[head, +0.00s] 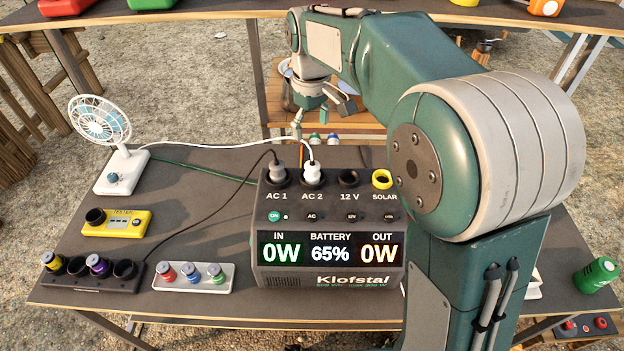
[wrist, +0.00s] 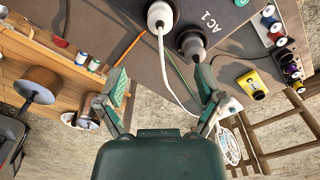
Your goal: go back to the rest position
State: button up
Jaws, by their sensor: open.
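My gripper (head: 322,100) is open and empty in the head view, raised behind the power station near the table's far edge. In the wrist view its two fingers (wrist: 162,78) are spread, with nothing held between them. The grey power station (head: 330,245) stands mid-table, its display reading 0W in, 65% battery, 0W out. A grey plug with a dark cable (head: 277,172) sits in AC 1. A white plug (head: 312,171) sits in AC 2, its cable running to the fan. The plugs also show in the wrist view, ahead of the fingers. The 12 V socket (head: 348,177) is empty.
A white fan (head: 121,172), a yellow tester (head: 116,223), a dark socket strip (head: 92,272) and a pale tray with small capped pieces (head: 193,277) occupy the left table. A green can (head: 590,276) is at right. A wooden shelf with spools lies beyond the far edge.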

jog(key=shift+r, duration=0.5)
jog(key=s+d+r+m+t, duration=0.35)
jog(key=s+d, duration=0.45)
jog(key=s, duration=0.4)
jog(key=s+d+f+m+t, duration=0.1)
jog(key=s+d+m, duration=0.1)
jog(key=s, duration=0.4)
jog(key=s+d+f+m+t, duration=0.1)
jog(key=s+d+f+m, duration=0.1)
jog(key=s, duration=0.5)
jog(key=shift+d+f+m, duration=0.2)
jog(key=shift+d+m, duration=0.15)
jog(key=shift+w, duration=0.1)
